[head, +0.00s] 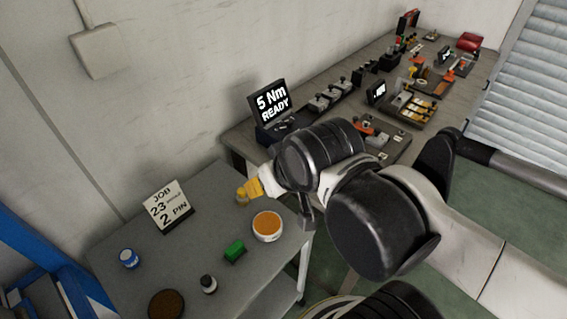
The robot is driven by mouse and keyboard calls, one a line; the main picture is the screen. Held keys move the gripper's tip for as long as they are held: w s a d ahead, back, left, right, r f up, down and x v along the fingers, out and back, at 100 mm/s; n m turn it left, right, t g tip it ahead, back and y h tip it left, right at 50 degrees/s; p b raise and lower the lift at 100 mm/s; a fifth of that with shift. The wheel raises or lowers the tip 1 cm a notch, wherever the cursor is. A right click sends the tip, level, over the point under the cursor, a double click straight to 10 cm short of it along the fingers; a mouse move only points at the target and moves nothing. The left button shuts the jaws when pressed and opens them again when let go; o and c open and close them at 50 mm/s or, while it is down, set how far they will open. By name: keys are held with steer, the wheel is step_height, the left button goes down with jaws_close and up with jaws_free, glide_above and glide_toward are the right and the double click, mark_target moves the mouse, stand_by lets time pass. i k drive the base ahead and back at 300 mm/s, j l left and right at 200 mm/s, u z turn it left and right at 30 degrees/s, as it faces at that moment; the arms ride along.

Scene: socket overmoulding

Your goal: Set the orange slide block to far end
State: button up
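An orange part (365,128) shows on a dark fixture on the long bench, just past my wrist. More small orange parts, one of them an orange piece (449,76), sit on fixtures farther back. I cannot tell which one is the slide block, or where it stands along its travel. My arm reaches in from the right and covers the near part of the bench.
A grey cart (215,270) at front left holds an orange-topped round tub (267,226), a green block (234,250), a small bottle (208,284), a blue-labelled jar (129,258) and a job sign (167,205). A "5 Nm READY" display (271,104) stands at the near end of the bench.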

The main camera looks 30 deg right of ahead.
mark_target(448, 76)
steer(key=z, duration=1.9)
